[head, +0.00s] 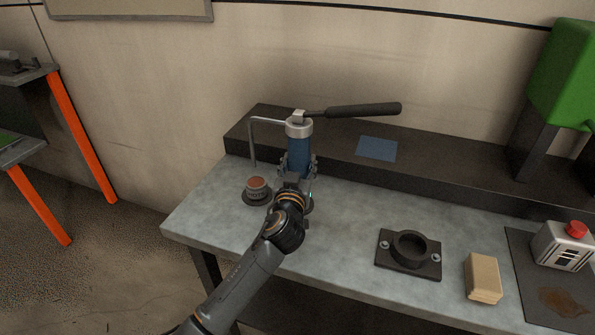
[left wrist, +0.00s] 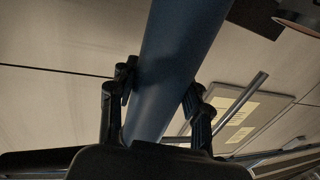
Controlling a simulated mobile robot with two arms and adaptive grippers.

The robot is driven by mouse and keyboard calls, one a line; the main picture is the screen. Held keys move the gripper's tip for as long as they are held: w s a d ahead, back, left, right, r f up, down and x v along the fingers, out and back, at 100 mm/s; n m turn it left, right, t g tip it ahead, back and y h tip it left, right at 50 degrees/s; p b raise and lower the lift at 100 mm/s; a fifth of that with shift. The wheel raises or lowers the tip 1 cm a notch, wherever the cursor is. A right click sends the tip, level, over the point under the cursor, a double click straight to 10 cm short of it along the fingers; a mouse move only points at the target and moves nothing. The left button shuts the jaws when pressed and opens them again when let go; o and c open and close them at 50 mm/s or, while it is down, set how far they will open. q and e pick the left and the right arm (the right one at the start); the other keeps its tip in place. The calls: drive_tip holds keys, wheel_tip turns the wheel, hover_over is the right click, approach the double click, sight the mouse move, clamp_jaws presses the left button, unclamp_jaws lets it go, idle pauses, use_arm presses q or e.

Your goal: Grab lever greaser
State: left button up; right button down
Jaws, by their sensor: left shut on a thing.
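The lever greaser (head: 298,150) stands upright over the grey workbench, with a blue barrel, a silver cap, a bent thin pipe to the left and a black lever handle (head: 362,110) pointing right. My left gripper (head: 298,172) is shut around the lower part of its blue barrel. The left wrist view shows the barrel (left wrist: 175,65) between the two fingers (left wrist: 158,98). The greaser's bottom end is hidden behind my gripper and arm, so I cannot tell whether it touches the bench. My right gripper is not in view.
On the workbench (head: 215,215) are a round fitting with a reddish top (head: 257,187), a black flanged holder (head: 409,252), a tan block (head: 483,278) and a red-button box (head: 563,246). A dark raised shelf (head: 455,170) with a blue patch (head: 377,148) runs behind.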

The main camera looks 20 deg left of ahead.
use_arm(q)
clamp_jaws()
drive_tip(key=shift+r, duration=0.2)
